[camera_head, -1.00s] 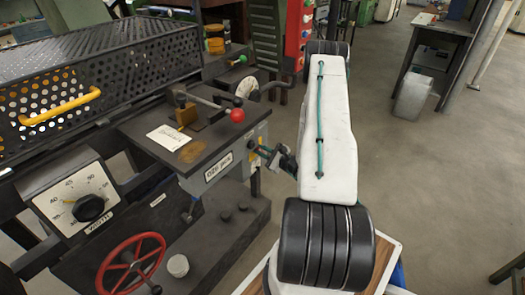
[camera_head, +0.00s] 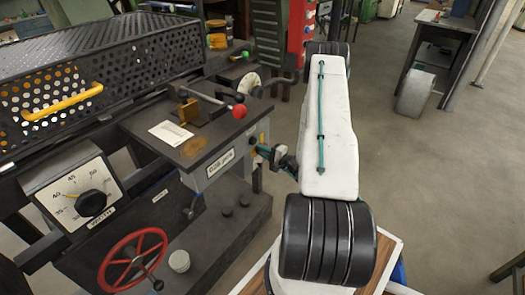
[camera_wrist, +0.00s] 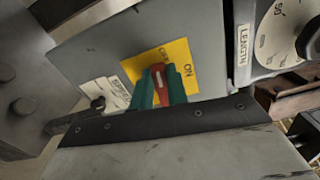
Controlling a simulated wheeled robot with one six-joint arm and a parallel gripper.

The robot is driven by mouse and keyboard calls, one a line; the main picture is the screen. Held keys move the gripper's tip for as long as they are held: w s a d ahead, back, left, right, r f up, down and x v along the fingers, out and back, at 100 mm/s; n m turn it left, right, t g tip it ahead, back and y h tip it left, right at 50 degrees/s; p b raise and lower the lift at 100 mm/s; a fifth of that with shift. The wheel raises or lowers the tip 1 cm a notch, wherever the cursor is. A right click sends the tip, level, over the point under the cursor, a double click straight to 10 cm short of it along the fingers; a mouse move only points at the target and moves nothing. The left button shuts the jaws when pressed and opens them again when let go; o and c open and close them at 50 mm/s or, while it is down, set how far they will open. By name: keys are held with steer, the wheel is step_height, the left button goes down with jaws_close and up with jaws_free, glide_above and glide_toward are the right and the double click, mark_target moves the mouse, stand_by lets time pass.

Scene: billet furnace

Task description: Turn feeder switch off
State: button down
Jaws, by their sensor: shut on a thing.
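The feeder switch is a red handle (camera_wrist: 157,77) on a yellow plate (camera_wrist: 185,52) marked OFF and ON, fixed to a grey panel. My gripper (camera_wrist: 159,92) has its green fingertips on both sides of the red handle and is shut on it. The handle's white mark points up in the wrist view, near the OFF lettering, but I cannot tell its exact setting. In the head view my gripper (camera_head: 265,150) is at the right side of the grey box under the dark table; the switch is mostly hidden there.
A dial (camera_head: 91,203) and a red handwheel (camera_head: 132,259) are at lower left. A lever with a red ball (camera_head: 239,111) stands on the dark table (camera_head: 190,150). In the wrist view a LENGTH dial (camera_wrist: 287,30) is at upper right. Open floor (camera_head: 440,190) lies to the right.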

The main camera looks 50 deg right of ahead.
steer(key=shift+f+n, duration=0.15)
steer(key=shift+n, duration=0.45)
steer(key=c, duration=1.4)
jaws_free()
steer(key=s, duration=0.7)
steer(key=shift+s+d, duration=0.3)
steer(key=shift+s, duration=0.1)
